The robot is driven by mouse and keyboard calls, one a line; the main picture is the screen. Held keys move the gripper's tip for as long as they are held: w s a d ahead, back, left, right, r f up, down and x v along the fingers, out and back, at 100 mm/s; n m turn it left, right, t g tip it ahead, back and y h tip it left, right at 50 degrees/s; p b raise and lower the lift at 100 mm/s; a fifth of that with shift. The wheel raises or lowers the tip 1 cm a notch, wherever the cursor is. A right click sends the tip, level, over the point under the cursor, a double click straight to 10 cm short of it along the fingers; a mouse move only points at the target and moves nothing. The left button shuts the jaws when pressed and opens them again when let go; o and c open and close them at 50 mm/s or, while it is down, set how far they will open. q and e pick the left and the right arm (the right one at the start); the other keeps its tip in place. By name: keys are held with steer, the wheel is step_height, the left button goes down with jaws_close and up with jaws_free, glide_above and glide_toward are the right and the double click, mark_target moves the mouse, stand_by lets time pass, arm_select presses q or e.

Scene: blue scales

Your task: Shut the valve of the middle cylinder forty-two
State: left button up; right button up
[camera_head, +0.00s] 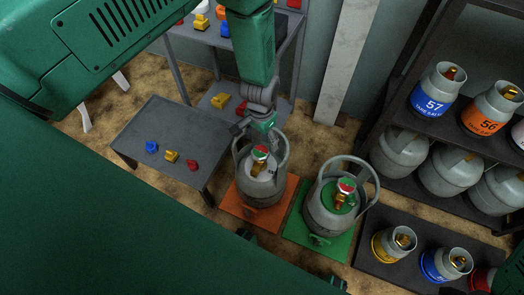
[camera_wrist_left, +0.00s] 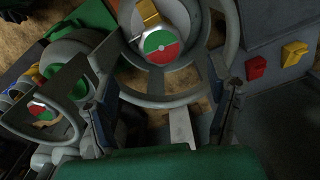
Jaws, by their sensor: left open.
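Two grey gas cylinders stand upright: one (camera_head: 247,190) on an orange mat (camera_head: 284,212), the other (camera_head: 323,218) on a green mat (camera_head: 297,224). Each has a guard ring, a brass valve and a red and green dial. I cannot read forty-two on either. My left gripper (camera_head: 256,128) is open at the far side of the orange-mat cylinder's ring. In the left wrist view, its fingers stand apart on either side of that ring's near part, with the dial (camera_wrist_left: 162,45) and brass valve (camera_wrist_left: 147,14) beyond. Contact with the ring is unclear.
A grey table (camera_head: 165,126) at left holds blue, yellow and red pieces. Grey shelves behind hold more coloured pieces. A dark rack at right holds cylinders labelled 57 (camera_head: 432,101) and 56 (camera_head: 489,122), with several others below. A white post (camera_head: 347,60) stands behind.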

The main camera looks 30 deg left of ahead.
mark_target(260, 151)
arm_select(q)
steer(key=f, duration=0.2)
steer(key=f+b, duration=0.1)
steer(key=f, duration=0.1)
steer(key=f+b, duration=0.1)
steer(key=f, duration=0.1)
steer(key=shift+a+f, duration=0.25)
steer(key=shift+f, duration=0.1)
steer(key=shift+d+f+b, duration=0.2)
steer(key=shift+f+b, duration=0.1)
steer(key=shift+f, duration=0.15)
steer(key=shift+a, duration=0.1)
steer(key=c, duration=1.2)
